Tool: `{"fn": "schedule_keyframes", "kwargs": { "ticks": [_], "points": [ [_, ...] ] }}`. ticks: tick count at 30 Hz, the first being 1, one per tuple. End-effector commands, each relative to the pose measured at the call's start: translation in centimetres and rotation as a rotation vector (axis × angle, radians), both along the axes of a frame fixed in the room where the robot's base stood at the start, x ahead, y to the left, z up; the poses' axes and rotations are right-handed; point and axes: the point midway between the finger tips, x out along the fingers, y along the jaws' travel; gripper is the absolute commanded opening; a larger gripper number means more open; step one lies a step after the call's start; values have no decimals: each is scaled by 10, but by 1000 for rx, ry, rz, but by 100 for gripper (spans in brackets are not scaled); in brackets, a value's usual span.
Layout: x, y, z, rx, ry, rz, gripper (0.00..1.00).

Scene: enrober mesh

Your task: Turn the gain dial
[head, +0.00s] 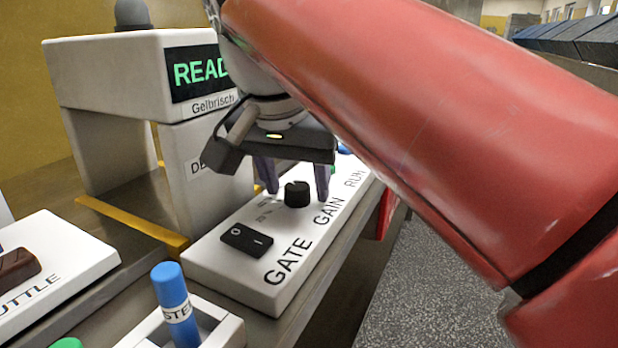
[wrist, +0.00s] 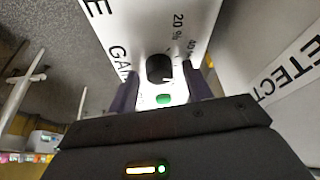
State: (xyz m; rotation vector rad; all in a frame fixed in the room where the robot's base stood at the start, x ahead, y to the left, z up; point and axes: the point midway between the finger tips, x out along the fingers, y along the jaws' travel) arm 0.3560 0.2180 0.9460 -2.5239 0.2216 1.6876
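The gain dial (head: 297,194) is a black round knob on a white control panel (head: 237,281), by the word GAIN. My gripper (head: 296,190) points down over the panel, with its two purple-grey fingers apart, one on each side of the dial in the picture. In the wrist view the dial (wrist: 158,69) shows between and just beyond the open fingers (wrist: 157,88). I see no finger clearly touching it. A green button (wrist: 163,99) shows nearer to my gripper in that view.
A black GATE rocker switch (head: 246,239) sits on the panel in front of the dial. A white machine housing (head: 130,75) with a green-lettered display stands behind. A blue cylinder (head: 172,290) stands in a white holder at the front. A yellow bar (head: 135,222) crosses the table at left.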

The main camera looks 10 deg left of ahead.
Motion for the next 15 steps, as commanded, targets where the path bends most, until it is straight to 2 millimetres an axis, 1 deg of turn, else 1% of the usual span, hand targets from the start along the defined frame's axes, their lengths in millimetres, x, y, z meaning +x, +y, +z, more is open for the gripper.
{"fn": "schedule_keyframes", "kwargs": {
  "ticks": [1,2,9,15],
  "points": [
    [0,0,0,0,0,0,42],
    [0,0,0,0,0,0,39],
    [0,0,0,0,0,0,7],
    [0,0,0,1,0,14,7]
  ]
}}
